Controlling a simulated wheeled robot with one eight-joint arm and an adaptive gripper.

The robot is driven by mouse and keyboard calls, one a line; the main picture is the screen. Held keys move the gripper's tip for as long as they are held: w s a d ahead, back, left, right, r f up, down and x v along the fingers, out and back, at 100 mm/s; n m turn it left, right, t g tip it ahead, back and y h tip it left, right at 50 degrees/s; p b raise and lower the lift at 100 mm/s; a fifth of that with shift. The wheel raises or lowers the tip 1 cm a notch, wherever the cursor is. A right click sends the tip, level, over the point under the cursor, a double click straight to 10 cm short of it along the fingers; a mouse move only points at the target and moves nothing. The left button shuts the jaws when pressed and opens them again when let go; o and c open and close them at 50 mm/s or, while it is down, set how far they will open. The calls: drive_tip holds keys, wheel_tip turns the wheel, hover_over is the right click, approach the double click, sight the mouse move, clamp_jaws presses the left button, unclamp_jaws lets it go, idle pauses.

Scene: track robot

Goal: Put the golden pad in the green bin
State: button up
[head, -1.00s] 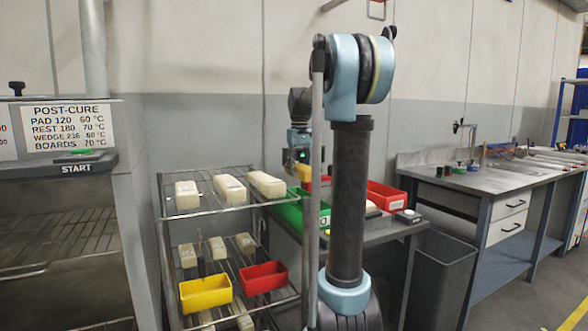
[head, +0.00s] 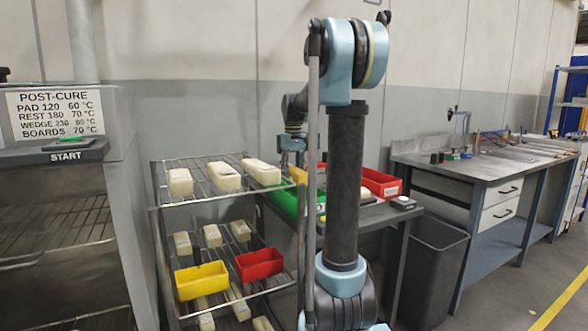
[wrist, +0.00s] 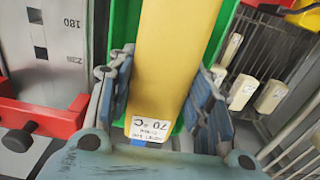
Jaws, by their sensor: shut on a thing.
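The golden pad (wrist: 172,55) is a long yellow block with a white label at its near end, reading "70 °C" upside down in the wrist view. My gripper (wrist: 162,98) is shut on it, one finger on each side. The green bin (wrist: 222,42) shows on both sides of the pad, beneath it. In the head view the pad (head: 299,175) is at the green bin (head: 284,201), below my gripper (head: 293,148). My arm column hides part of the bin. I cannot tell whether the pad touches the bin's floor.
A red bin (head: 381,183) stands right of my column; another red edge (wrist: 40,118) is close at left in the wrist view. The wire rack (head: 205,200) at left holds cream blocks, a yellow bin (head: 202,281) and a red bin (head: 259,265). A grey waste bin (head: 436,275) stands right.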

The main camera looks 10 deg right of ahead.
drive_tip(key=shift+f, duration=3.1)
drive_tip(key=o, duration=1.2)
drive_tip(key=shift+c, duration=0.2)
drive_tip(key=shift+r, duration=0.1)
wheel_tip(320, 180, up, 12)
drive_tip(key=shift+f, duration=0.15)
